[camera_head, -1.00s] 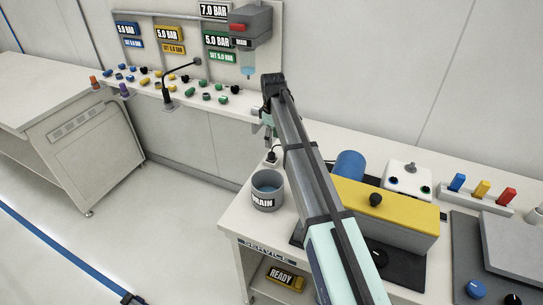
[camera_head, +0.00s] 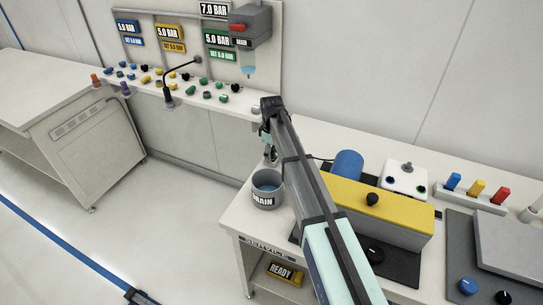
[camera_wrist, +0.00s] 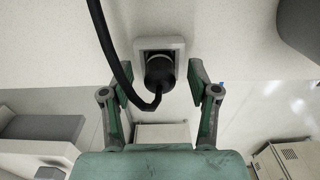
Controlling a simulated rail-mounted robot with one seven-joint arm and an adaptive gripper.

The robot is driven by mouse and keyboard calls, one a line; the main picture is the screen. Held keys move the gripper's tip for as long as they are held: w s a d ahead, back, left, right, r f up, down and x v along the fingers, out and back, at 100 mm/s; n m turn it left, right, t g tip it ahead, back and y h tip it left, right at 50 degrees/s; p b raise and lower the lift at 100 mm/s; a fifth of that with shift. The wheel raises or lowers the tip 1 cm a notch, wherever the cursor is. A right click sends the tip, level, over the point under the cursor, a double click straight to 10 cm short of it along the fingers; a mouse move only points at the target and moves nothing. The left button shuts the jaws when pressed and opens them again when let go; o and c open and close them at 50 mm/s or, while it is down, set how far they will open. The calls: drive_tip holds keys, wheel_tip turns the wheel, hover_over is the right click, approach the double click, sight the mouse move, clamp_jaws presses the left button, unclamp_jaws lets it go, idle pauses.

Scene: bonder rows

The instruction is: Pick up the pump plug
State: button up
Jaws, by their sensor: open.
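The pump plug (camera_wrist: 159,72) is a black round plug seated in a light grey square socket (camera_wrist: 175,43). A thick black cable (camera_wrist: 104,40) bends into its near side. My gripper (camera_wrist: 155,80) is open, with one green finger on each side of the plug in the wrist view. Gaps show between the fingers and the plug, and nothing is held. In the head view my gripper (camera_head: 270,153) is low at the bench's left back edge, and it largely hides the plug and socket.
The grey DRAIN cup (camera_head: 267,199) stands just in front of my gripper. A blue cylinder (camera_head: 347,165), a yellow-topped box (camera_head: 350,193) and a white box with a knob (camera_head: 405,180) stand to the right.

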sight(272, 152)
clamp_jaws()
drive_tip(key=shift+r, duration=0.15)
wheel_tip(272, 152, up, 20)
drive_tip(key=b, duration=0.5)
drive_tip(key=shift+d, duration=0.1)
idle(0.3)
